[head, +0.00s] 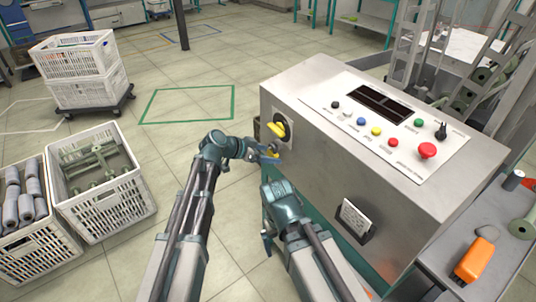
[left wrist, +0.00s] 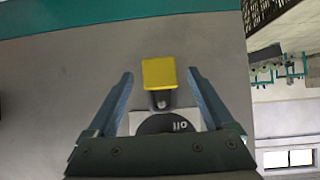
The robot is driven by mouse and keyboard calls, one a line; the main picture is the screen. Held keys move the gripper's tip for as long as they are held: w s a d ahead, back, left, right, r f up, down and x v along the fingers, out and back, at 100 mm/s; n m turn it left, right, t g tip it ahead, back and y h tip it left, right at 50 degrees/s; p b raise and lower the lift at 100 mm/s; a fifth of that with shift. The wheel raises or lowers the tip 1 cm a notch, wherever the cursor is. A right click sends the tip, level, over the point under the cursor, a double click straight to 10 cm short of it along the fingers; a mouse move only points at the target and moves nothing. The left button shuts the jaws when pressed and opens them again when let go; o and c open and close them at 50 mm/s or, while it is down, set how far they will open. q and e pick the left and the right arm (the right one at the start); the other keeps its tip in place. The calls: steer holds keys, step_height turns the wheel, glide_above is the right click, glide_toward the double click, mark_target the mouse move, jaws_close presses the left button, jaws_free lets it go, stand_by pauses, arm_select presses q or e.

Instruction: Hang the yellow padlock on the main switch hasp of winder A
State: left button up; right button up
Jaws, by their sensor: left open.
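My left gripper (head: 268,152) is open, with a finger either side of the padlock and visible gaps. My right gripper (head: 268,239) is low before the console; its jaws are unclear.
The console (head: 330,165) fills the right, with buttons and a red emergency stop (head: 427,150) on top. An orange object (head: 475,259) lies on a side shelf. White crates (head: 105,205) stand at left. Floor between crates and console is clear.

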arm_select(q)
steer(key=p+v, duration=0.7)
steer(key=v, duration=0.6)
steer(key=shift+a+r+p, duration=0.2)
steer(key=shift+a+p, duration=0.05)
steer(key=shift+p, duration=0.05)
steer(key=shift+f, duration=0.1)
steer(key=b+x, duration=0.7)
steer(key=x, duration=0.5)
steer(key=shift+s, duration=0.1)
steer(key=shift+b+x, duration=0.4)
steer(key=shift+x, duration=0.45)
